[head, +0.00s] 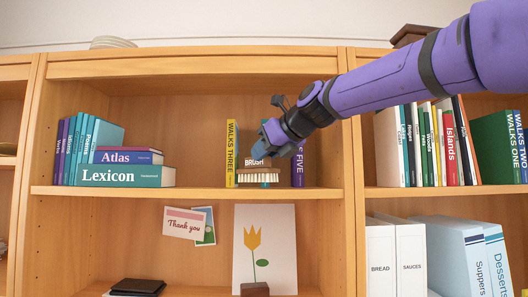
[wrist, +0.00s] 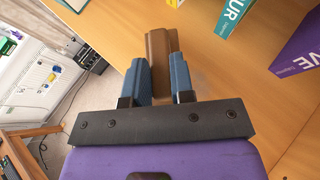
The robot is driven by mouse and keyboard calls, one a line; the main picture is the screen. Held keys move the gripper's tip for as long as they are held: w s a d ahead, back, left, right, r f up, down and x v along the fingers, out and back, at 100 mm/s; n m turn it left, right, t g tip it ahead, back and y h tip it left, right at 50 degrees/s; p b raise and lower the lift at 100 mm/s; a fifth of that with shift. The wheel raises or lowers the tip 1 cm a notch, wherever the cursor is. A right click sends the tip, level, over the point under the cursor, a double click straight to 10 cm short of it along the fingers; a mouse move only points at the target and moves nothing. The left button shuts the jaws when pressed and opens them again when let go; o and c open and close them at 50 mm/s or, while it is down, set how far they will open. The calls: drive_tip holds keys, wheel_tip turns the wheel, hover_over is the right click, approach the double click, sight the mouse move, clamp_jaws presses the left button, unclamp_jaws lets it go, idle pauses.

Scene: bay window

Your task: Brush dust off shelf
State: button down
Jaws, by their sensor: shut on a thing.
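The brush (head: 258,173) has a brown wooden back marked BRUSH and pale bristles pointing down. It is at the front edge of the middle bay's upper shelf (head: 205,189); I cannot tell whether the bristles touch the board. My gripper (head: 268,149) is shut on the brush, coming in from the upper right. In the wrist view, the brush's brown back (wrist: 158,52) sits between the two blue fingers of my gripper (wrist: 158,82). No dust shows clearly on the shelf, and the part behind the brush is hidden.
On this shelf, an Atlas (head: 122,157) and a Lexicon (head: 120,176) lie left beside upright books. A yellow book (head: 231,153) stands just left of the brush, a purple book (head: 298,170) to its right. Bare board lies between Lexicon and yellow book. A tulip picture (head: 280,222) is below.

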drive_tip(key=shift+f, duration=0.8)
drive_tip(key=shift+s+d, duration=0.15)
drive_tip(key=shift+d, duration=3.5)
drive_tip(key=shift+a, duration=0.1)
